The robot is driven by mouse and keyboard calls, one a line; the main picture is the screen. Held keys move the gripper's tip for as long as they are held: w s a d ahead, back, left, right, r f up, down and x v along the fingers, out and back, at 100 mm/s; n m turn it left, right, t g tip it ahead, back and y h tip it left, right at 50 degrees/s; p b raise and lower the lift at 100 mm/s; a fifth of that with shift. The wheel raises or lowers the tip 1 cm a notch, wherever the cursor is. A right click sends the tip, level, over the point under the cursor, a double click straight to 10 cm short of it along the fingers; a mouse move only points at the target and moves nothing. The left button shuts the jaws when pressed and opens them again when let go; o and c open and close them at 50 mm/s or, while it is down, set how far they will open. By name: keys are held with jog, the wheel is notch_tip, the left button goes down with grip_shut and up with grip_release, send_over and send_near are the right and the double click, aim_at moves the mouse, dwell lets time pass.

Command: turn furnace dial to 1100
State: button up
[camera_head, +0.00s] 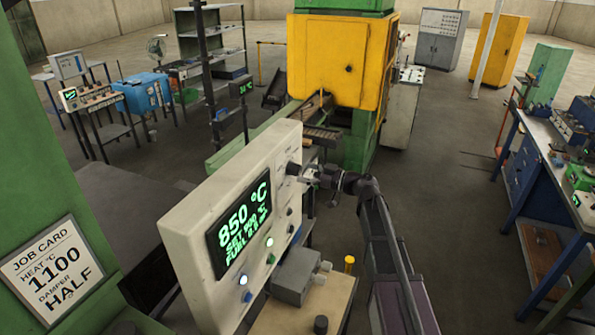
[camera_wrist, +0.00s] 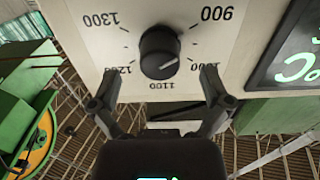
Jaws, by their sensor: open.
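The furnace dial (camera_wrist: 160,52) is a round black knob on the cream panel. The knob's white pointer mark points to the lower right, between 1100 and 900. My gripper (camera_wrist: 157,92) is open, its fingers spread wide below and to either side of the knob, not closed on it. In the head view my gripper (camera_head: 318,178) is at the panel's upper right, by the dial (camera_head: 294,169).
The control panel (camera_head: 182,225) has a display (camera_head: 238,228) reading 850 °C in large green figures; the smaller lines are hard to read. A job card (camera_head: 50,270) reads 1100, damper HALF. Lamps and buttons sit below the display. A grey box (camera_head: 292,285) stands beside the panel.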

jog(key=shift+x, duration=1.45)
jog(key=shift+c, duration=0.3)
jog(key=c, duration=1.1)
